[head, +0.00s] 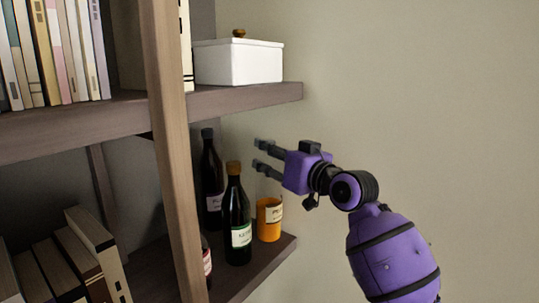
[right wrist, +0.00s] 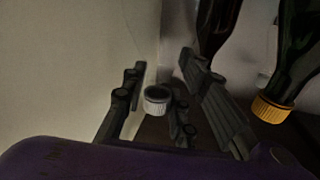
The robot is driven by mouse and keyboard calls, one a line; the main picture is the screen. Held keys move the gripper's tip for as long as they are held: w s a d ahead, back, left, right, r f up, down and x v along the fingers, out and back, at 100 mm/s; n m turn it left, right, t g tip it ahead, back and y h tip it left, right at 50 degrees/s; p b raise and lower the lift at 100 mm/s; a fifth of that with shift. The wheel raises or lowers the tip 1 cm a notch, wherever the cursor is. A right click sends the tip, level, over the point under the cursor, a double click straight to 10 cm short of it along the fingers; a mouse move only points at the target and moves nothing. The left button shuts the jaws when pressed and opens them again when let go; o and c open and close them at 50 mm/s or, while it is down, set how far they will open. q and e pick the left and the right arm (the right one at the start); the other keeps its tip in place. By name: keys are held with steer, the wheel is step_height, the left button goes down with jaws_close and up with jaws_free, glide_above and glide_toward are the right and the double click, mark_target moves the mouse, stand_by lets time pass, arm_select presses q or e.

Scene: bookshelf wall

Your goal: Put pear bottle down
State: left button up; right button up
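The pear bottle looks to be the short orange container (head: 269,222) with a pale label, partly legible as "PE", standing upright at the right end of the lower shelf. My right gripper (head: 261,154) is above it, its two fingers spread apart and pointing left. In the right wrist view, the open fingers (right wrist: 162,68) have a small white cap-like thing (right wrist: 157,99) with a dark centre showing between them. It may be the orange container's top; I see no finger touching it. My left gripper is not in view.
A dark green bottle with an orange cap (head: 236,215) and a taller dark bottle (head: 211,180) stand left of the orange container. A wooden upright (head: 170,140) is further left. The upper shelf (head: 250,97) holds a white lidded box (head: 238,63). Open space lies to the right.

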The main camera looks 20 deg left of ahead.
steer(key=o, duration=0.4)
steer(key=shift+o, duration=0.2)
steer(key=shift+r, duration=0.15)
steer(key=v, duration=1.2)
